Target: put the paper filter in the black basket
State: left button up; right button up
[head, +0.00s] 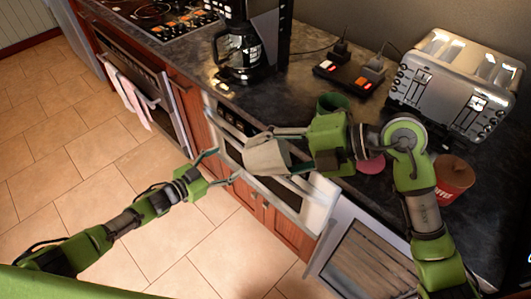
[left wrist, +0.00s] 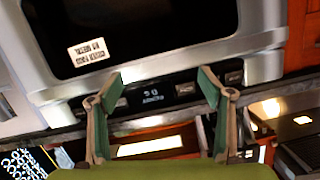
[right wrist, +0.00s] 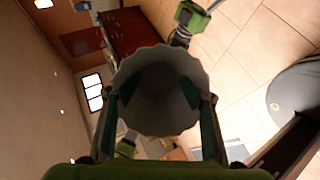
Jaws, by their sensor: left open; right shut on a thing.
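The paper filter (head: 265,157) is a pale, flared cup with a fluted rim. My right gripper (head: 287,151) holds it in front of the counter, its fingers on either side. In the right wrist view, the filter (right wrist: 160,92) opens toward the camera between the fingers and looks empty. My left gripper (head: 221,167) is open and empty in front of the microwave drawer (head: 285,190); its fingers also show in the left wrist view (left wrist: 160,85). A black coffee maker (head: 238,48) stands on the counter at the back. I cannot clearly make out the black basket.
A pink item (head: 371,165) lies near my right arm. Bare counter lies before the coffee maker; the tiled floor (head: 100,150) is open at left.

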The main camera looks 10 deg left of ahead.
pick_arm(q)
jog(key=s+a+f+n+g+y, duration=0.2)
jog(key=s+a+f+y, duration=0.15)
jog(key=s+f, duration=0.75)
jog(key=s+a+f+n+g+y, duration=0.3)
jog(key=s+f, duration=0.4)
jog(key=f, duration=0.8)
jog(key=s+d+f+g, duration=0.1)
jog(key=s+f, duration=0.3)
jog(key=s, duration=0.7)
jog(key=s+f+n+g+y, duration=0.1)
jog(key=s+f+g, duration=0.2)
jog(key=s, duration=0.9)
jog(key=s+d+f+g+y, duration=0.1)
jog(key=s+f, duration=0.5)
jog(key=s, duration=0.6)
jog(key=shift+s+d+f+n+g, duration=0.15)
jog(key=shift+d+n+g, duration=0.25)
jog(key=shift+g, duration=0.3)
